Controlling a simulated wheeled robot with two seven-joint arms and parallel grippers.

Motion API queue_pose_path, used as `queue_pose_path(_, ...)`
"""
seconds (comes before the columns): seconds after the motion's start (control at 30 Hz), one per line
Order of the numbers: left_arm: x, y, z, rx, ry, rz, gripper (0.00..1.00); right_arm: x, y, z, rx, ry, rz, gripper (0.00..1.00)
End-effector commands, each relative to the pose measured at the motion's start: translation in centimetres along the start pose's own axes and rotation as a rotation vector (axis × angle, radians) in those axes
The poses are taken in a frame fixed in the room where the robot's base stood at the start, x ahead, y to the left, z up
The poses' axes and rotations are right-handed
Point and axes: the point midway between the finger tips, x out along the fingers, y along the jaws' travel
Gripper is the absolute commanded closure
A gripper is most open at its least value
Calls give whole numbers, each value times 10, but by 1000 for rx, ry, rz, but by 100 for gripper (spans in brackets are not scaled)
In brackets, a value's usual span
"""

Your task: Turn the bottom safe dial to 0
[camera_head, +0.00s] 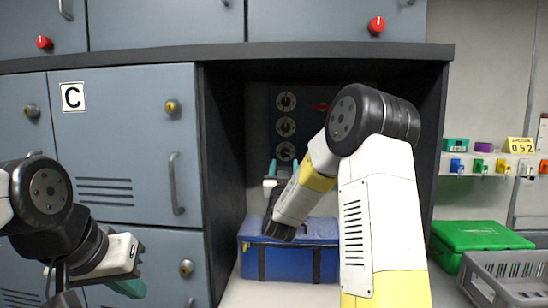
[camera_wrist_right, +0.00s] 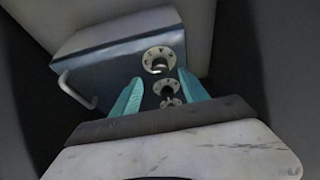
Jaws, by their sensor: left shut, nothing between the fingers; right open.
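The safe (camera_head: 258,115) stands in the dark niche with three round dials in a column. The bottom safe dial (camera_head: 286,151) is just above and behind my right gripper (camera_head: 284,168), which is open with teal fingers pointing up toward it. In the right wrist view the three dials appear between and beyond the open fingers (camera_wrist_right: 160,94); the largest, nearest dial (camera_wrist_right: 158,60) seems to be the bottom one, the view being turned over. No finger visibly touches a dial. The dial's setting is too small to read. My left gripper (camera_head: 130,287) is shut and empty, low at the left.
A blue case (camera_head: 290,262) lies below the safe. Grey lockers (camera_head: 130,130) stand at left, and a dark shelf edge (camera_head: 230,56) runs above. A green case (camera_head: 477,240) and a grey crate (camera_head: 510,270) are at right. A handle (camera_wrist_right: 75,90) shows on the safe.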

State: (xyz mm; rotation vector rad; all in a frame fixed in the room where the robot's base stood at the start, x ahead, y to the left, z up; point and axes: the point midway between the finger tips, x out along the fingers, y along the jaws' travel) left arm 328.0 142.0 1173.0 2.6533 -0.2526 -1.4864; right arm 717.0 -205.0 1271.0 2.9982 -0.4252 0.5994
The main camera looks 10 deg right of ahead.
Motion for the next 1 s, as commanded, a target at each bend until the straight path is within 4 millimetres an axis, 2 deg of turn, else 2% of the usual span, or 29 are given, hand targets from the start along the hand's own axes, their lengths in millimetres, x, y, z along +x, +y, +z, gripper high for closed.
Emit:
queue_pose_path(0.2,0,0,0,0,0,0,100,37,1,0,0,1,1,48)
queue_pose_path(0.33,0,0,0,0,0,0,100,52,0,0,1,-1,0,48)
queue_pose_path(0.5,0,0,0,0,0,0,100,61,0,0,1,-2,-1,48)
queue_pose_path(0.73,0,0,0,0,0,0,100,62,0,0,0,-2,-2,48)
queue_pose_path(1.0,0,0,0,0,0,0,100,61,0,0,0,-2,-2,100)
